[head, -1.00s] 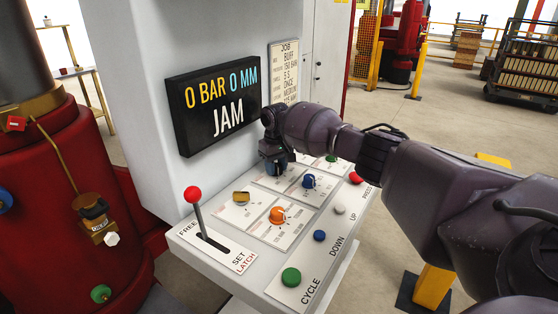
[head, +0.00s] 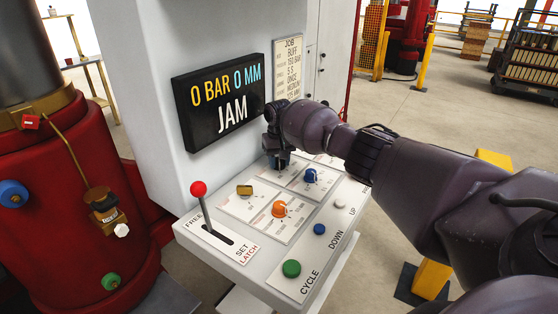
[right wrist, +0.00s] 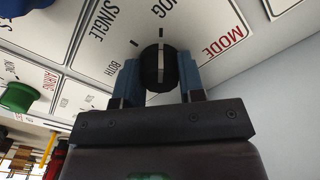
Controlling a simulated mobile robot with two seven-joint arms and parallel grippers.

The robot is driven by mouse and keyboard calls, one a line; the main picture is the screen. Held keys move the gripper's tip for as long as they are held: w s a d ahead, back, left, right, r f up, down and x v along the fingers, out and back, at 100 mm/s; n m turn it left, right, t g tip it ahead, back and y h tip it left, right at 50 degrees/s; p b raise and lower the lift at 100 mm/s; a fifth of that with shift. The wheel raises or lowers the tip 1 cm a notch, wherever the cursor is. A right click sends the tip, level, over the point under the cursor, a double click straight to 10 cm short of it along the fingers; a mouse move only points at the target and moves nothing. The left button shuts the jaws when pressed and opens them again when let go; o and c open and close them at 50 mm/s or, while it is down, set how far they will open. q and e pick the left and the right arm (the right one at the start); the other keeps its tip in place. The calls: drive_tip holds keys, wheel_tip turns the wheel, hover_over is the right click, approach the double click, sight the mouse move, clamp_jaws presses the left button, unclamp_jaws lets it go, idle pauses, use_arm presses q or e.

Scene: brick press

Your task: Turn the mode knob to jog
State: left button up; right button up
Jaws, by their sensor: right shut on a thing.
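The mode knob (right wrist: 160,68) is black with a white line on its face. In the right wrist view it sits between the two blue fingers of my right gripper (right wrist: 160,82), which is shut on it. The white line points up the picture toward a tick near the partly cropped JOG label (right wrist: 168,9). The SINGLE label (right wrist: 101,20) and BOTH label (right wrist: 117,72) lie to the left, and the MODE label (right wrist: 224,41) to the right. In the head view my right gripper (head: 278,160) is down at the panel's back edge and hides the knob. My left gripper is out of view.
The panel (head: 262,270) also carries a yellow knob (head: 245,190), an orange knob (head: 280,209), a blue knob (head: 310,175) and a red-topped lever (head: 199,188). The display (head: 217,105) reads 0 BAR, 0 MM, JAM. A green button (head: 291,268) is at the front.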

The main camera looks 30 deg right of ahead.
drive_tip(key=o, duration=0.9)
drive_tip(key=shift+r, duration=0.1)
wheel_tip(320, 180, up, 11)
drive_tip(key=shift+f+p, duration=0.15)
drive_tip(key=shift+p, duration=0.35)
drive_tip(key=shift+f, duration=0.1)
